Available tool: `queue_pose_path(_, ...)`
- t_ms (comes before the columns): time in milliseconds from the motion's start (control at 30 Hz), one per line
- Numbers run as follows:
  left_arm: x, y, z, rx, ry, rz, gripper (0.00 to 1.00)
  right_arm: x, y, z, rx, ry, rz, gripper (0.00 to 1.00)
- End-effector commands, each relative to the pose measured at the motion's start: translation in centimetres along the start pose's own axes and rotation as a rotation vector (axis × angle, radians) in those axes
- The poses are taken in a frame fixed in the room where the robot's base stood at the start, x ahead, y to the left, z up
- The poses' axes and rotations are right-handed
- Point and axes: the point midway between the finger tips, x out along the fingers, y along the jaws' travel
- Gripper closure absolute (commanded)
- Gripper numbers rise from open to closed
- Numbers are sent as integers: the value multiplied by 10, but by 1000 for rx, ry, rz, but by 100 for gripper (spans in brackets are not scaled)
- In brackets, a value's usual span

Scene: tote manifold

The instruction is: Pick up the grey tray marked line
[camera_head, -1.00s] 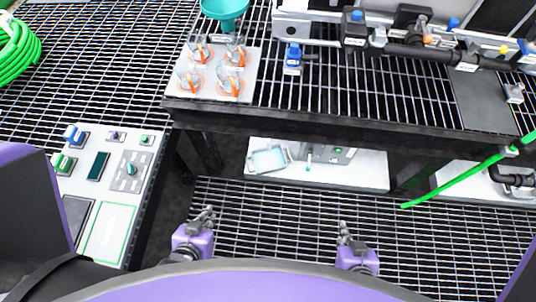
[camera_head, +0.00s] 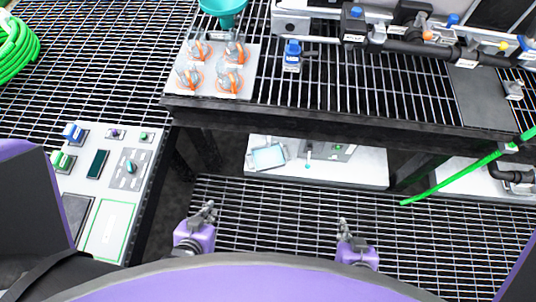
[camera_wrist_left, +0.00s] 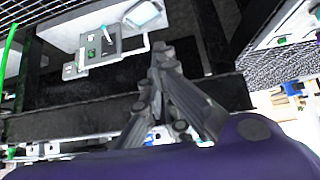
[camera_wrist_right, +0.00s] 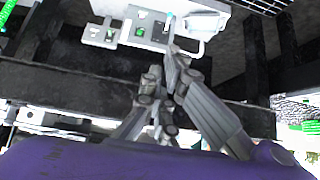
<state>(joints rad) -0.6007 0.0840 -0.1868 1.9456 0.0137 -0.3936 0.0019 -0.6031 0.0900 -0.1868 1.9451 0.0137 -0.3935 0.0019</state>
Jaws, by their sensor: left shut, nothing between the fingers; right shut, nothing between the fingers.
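I cannot read the word line on anything in view, so I cannot say for sure which thing is the marked tray. A small grey-framed, tray-like thing with a pale blue face (camera_head: 268,158) lies on the white lower shelf under the bench. It also shows at the top of the left wrist view (camera_wrist_left: 144,14). My left gripper (camera_head: 208,207) is shut and empty, low in front of the bench. My right gripper (camera_head: 343,226) is shut and empty to its right, at about the same height. Both are apart from every object.
The black grated bench (camera_head: 330,124) has a thick front edge above the lower shelf (camera_head: 365,165). On it are a white plate with orange-handled clamps (camera_head: 216,70), a teal funnel (camera_head: 224,8) and a pipe manifold (camera_head: 415,52). A control console (camera_head: 110,180) stands left. A green hose (camera_head: 460,176) hangs right.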

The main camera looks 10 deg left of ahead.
Motion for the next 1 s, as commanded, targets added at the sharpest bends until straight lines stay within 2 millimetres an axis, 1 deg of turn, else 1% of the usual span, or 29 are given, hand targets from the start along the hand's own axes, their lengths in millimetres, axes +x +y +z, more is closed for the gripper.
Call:
queue_pose_path(467,-2,-5,4,14,-8,-2,100,0,0,0,0,0,0,100)
queue_pose_path(567,1,0,6,4,-10,1,88,2,-1,4,-1,-7,-1,100)
queue_pose_path(633,11,2,10,10,-15,8,88,4,-1,22,0,-36,-2,100)
queue_pose_path(667,18,2,14,16,-19,12,88,6,-1,35,0,-55,-3,100)
queue_pose_path(767,53,7,25,54,-22,39,88,16,-2,89,-2,-133,-6,100)
queue_pose_path(800,72,10,30,76,-19,54,88,20,-2,112,-3,-164,-7,100)
queue_pose_path(867,104,15,36,122,-10,76,88,29,-2,143,-5,-200,-9,100)
queue_pose_path(900,126,17,38,164,1,86,88,35,-2,160,-6,-219,-10,100)
queue_pose_path(967,159,19,34,239,32,94,88,44,-2,181,-9,-239,-11,100)
queue_pose_path(1000,180,20,30,295,59,97,88,51,-2,193,-11,-248,-12,100)
